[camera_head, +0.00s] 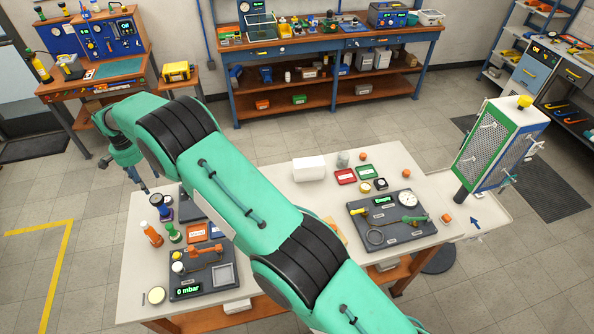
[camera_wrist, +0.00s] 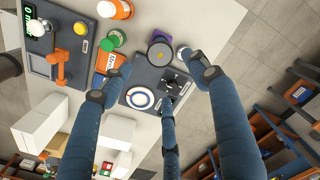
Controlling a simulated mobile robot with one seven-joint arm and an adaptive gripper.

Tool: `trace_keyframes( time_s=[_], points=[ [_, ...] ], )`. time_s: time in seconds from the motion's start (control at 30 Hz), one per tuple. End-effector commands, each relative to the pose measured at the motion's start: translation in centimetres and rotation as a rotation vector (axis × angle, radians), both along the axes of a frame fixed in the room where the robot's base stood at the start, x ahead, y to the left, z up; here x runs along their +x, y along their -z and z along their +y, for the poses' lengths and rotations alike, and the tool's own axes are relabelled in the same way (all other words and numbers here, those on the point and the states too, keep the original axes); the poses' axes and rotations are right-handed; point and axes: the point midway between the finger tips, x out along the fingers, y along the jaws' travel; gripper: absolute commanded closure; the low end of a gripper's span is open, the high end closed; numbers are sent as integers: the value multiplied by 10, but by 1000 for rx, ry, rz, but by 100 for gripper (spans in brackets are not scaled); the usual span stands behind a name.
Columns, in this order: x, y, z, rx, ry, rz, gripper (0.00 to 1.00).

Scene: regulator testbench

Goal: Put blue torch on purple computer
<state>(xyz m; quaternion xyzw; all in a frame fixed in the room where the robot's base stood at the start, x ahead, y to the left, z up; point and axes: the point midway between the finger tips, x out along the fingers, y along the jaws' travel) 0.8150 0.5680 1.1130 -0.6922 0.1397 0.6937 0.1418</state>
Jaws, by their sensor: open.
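My gripper (camera_head: 140,184) is open and empty at the left end of the white table in the head view. In the wrist view its blue fingers (camera_wrist: 158,88) spread above a dark panel (camera_wrist: 136,75). In the head view a dark item with a purple-blue band (camera_head: 165,213) stands near the table's left edge. I cannot tell for certain which item is the blue torch or the purple computer. My arm hides part of the table.
An orange bottle (camera_head: 151,234) and a green item (camera_head: 173,233) stand close by. A panel reading "0 mbar" (camera_head: 205,281) is at the front left, another panel (camera_head: 393,220) at the right. A white box (camera_head: 308,168) stands at the back. Floor is clear left of the table.

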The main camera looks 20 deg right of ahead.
Motion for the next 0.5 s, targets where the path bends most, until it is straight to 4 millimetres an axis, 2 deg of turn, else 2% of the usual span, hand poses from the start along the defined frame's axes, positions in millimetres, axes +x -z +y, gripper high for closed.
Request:
trace_keyframes(
  time_s=[0.17,0.27,0.37,0.5],
  points=[
    [1,-7,-4,2,-1,-3,40],
    [3,-21,-12,6,-5,-9,40],
    [5,-41,-25,12,-13,-18,40],
    [7,-80,-53,21,-27,-35,40]
  ],
)
